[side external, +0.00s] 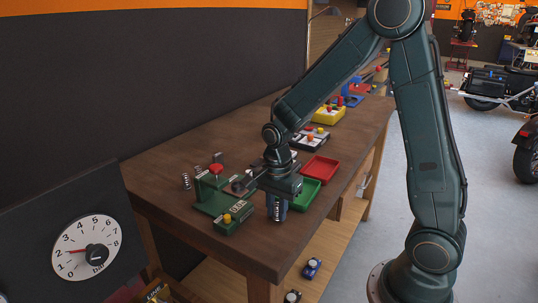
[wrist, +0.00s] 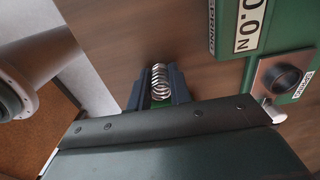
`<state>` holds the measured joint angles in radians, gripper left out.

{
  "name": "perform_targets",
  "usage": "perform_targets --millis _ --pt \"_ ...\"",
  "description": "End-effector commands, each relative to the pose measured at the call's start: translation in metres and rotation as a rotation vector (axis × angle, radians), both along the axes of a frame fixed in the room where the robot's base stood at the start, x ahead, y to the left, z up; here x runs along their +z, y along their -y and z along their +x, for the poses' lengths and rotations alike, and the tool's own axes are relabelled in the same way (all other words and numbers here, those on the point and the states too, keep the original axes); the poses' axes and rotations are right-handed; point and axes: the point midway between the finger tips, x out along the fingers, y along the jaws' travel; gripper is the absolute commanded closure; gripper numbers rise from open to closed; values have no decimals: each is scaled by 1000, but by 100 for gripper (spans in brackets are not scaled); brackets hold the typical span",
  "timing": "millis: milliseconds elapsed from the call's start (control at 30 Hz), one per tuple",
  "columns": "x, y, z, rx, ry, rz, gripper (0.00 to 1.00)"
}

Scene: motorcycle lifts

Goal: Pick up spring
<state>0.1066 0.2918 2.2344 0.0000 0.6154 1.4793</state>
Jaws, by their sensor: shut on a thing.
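A metal coil spring (wrist: 160,82) stands out between the two jaws in the wrist view. My gripper (wrist: 161,92) is shut on it, with one dark finger on each side. In the side external view my gripper (side external: 277,205) is low over the front part of the brown table, and the spring (side external: 277,212) shows at the fingers. I cannot tell whether the spring touches the table. The green spring tester (side external: 212,201) with a red knob and a display stands just left of the gripper. Its display (wrist: 251,25) and a label reading SPRING show in the wrist view.
Other springs (side external: 186,181) stand at the table's left side behind the tester. A green tray (side external: 304,193) and a red tray (side external: 321,168) lie right of my gripper. Yellow and white boxes with knobs (side external: 329,115) stand farther back. A dial gauge (side external: 87,250) is at lower left. The table's front edge is close.

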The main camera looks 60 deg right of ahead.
Motion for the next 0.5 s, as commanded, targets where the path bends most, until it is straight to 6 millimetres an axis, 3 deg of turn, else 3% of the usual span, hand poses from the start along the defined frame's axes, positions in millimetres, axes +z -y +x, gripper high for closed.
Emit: perform_targets --millis 267,500 --pt "3 0 0 0 1 0 100" --pt "21 0 1 0 3 0 100"
